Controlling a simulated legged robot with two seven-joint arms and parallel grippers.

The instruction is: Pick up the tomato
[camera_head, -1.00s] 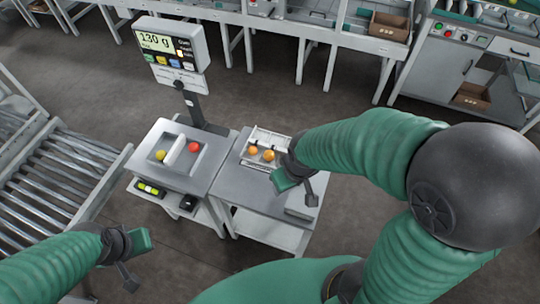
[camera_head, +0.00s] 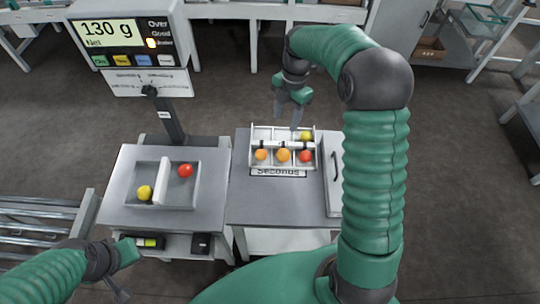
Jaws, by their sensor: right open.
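A red tomato (camera_head: 185,170) and a yellow tomato (camera_head: 145,192) sit in the two-part pan (camera_head: 165,166) of the weighing scale, one on each side of its divider. A white divided tray (camera_head: 262,131) on the right-hand table holds two orange tomatoes (camera_head: 261,155) (camera_head: 283,156) and a red one (camera_head: 305,156) in front, with a yellow one (camera_head: 306,136) behind. My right gripper (camera_head: 288,112) is open and empty, pointing down above the tray's back edge. My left gripper (camera_head: 122,272) is low at the left, apart from the tomatoes; its jaw opening is unclear.
The scale display (camera_head: 112,33) reads 130 g on a post behind the pan. A label reading "Seconds" (camera_head: 278,171) lies before the tray. A grey panel with a handle (camera_head: 333,175) lies right of it. A roller conveyor (camera_head: 45,222) is at the left.

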